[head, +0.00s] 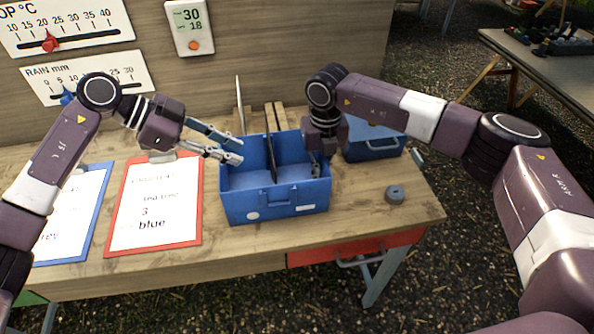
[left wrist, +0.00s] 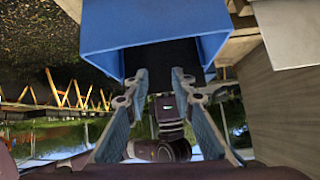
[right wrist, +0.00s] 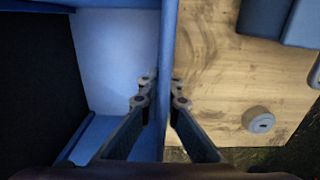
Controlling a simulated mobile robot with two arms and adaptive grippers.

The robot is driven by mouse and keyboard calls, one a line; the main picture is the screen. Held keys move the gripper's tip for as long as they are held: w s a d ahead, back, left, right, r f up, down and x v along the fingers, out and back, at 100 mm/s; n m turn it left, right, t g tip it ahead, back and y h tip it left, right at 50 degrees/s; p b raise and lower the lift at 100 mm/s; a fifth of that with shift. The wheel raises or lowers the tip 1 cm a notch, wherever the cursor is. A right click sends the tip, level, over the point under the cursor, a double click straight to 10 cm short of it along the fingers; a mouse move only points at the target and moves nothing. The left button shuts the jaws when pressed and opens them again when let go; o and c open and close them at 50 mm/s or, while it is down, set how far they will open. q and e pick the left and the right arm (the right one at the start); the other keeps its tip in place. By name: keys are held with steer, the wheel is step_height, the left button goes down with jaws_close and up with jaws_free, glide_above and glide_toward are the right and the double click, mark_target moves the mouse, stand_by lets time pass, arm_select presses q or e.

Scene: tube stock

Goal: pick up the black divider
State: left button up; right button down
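The black divider (head: 270,158) stands upright across the middle of the blue bin (head: 262,213). It shows as a dark panel (right wrist: 35,85) at the left of the right wrist view, and dark inside the bin in the left wrist view (left wrist: 172,55). My left gripper (head: 238,151) is open and empty at the bin's left wall, apart from the divider; its two fingers are spread in the left wrist view (left wrist: 160,76). My right gripper (head: 317,168) is at the bin's right wall, one finger on each side (right wrist: 160,88), closed on that wall.
A second blue bin (head: 372,150) stands behind on the right. A grey round piece (head: 395,194) lies on the wooden bench (head: 355,215). A red-bordered sheet (head: 153,205) and a blue-bordered sheet (head: 75,215) lie at left. Upright panels (head: 240,105) stand behind the bin.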

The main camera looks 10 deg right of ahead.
arm_select(q)
steer(key=s+d+r+n+t+y, duration=0.15)
steer(key=d+n+y, duration=0.3)
steer(key=n, duration=0.65)
steer(key=s+d+r+n+t+y, duration=0.1)
steer(key=d+r+n+t+y, duration=0.25)
steer(key=n, duration=0.75)
steer(key=shift+w+d+f+m+g+y, duration=0.15)
steer(key=shift+w+f+m+y, duration=0.45)
steer(key=shift+f, duration=1.7)
steer(key=shift+w+d+f+m+g+y, duration=0.2)
steer(key=shift+w+f, duration=0.8)
steer(key=shift+f, duration=1.35)
steer(key=shift+w+d+f+m+t+y, duration=0.25)
steer(key=shift+w+f+m, duration=0.4)
steer(key=shift+f, duration=1.65)
